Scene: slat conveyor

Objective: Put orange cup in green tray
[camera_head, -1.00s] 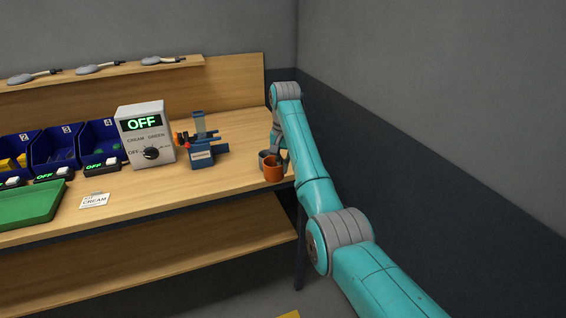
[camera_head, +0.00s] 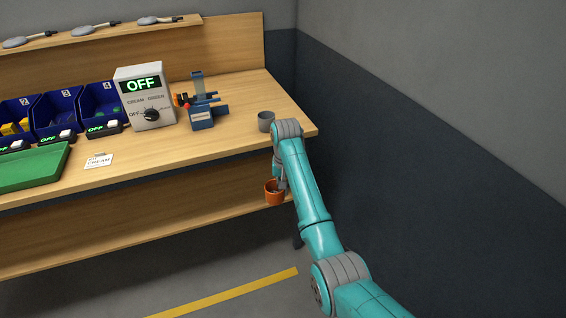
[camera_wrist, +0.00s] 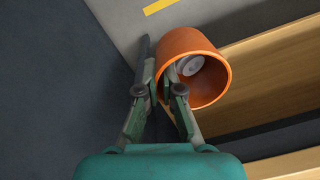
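The orange cup (camera_head: 274,194) hangs in front of the bench's front edge near its right end, beside my gripper (camera_head: 280,180). In the wrist view the orange cup (camera_wrist: 222,62) has its opening toward the camera, with a grey round thing inside. My gripper (camera_wrist: 159,62) is shut on the cup's wall, one finger outside and the other seemingly inside the rim. The green tray (camera_head: 36,168) lies on the bench at the far left, cut by the picture's edge. It looks empty in the part that shows.
A grey cup (camera_head: 266,121) stands on the bench (camera_head: 180,152) near its right end. A blue device (camera_head: 201,116), a control box reading OFF (camera_head: 145,100), a CREAM card (camera_head: 98,161) and blue bins (camera_head: 55,112) stand further left. A wall is close on the right.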

